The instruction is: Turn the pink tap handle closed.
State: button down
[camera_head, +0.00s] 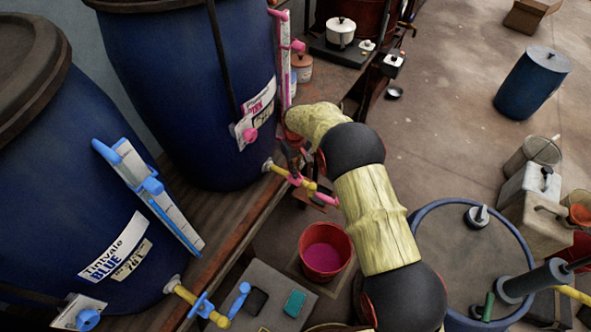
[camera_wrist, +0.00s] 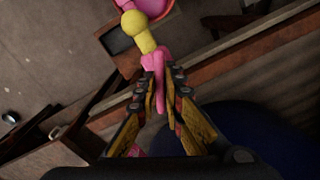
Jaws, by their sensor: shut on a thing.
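The pink tap handle (camera_head: 294,181) sits on the yellow tap pipe (camera_head: 276,169) low on the rear blue vat (camera_head: 205,95). In the wrist view the pink handle (camera_wrist: 155,64) stands between my gripper's fingertips, beside the yellow pipe (camera_wrist: 137,30). My gripper (camera_wrist: 161,82) is shut on the handle. In the head view my gripper (camera_head: 290,160) comes down to the tap from above and partly hides it. The handle's exact angle to the pipe is hard to tell. A pink spout (camera_head: 326,199) ends the tap.
The front blue vat (camera_head: 60,185) has a blue tap handle (camera_head: 201,305). A wooden bench edge (camera_head: 236,235) runs under the vats. Open floor lies to the upper right.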

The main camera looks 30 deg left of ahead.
jog(key=m, duration=0.6)
jog(key=shift+m, duration=0.3)
jog(key=m, duration=0.6)
jog(key=shift+b, duration=0.3)
jog(key=shift+a+r, duration=0.1)
jog(key=c, duration=1.9)
grip_release()
notch_tip(320, 180, up, 12)
jog(key=shift+f, duration=0.1)
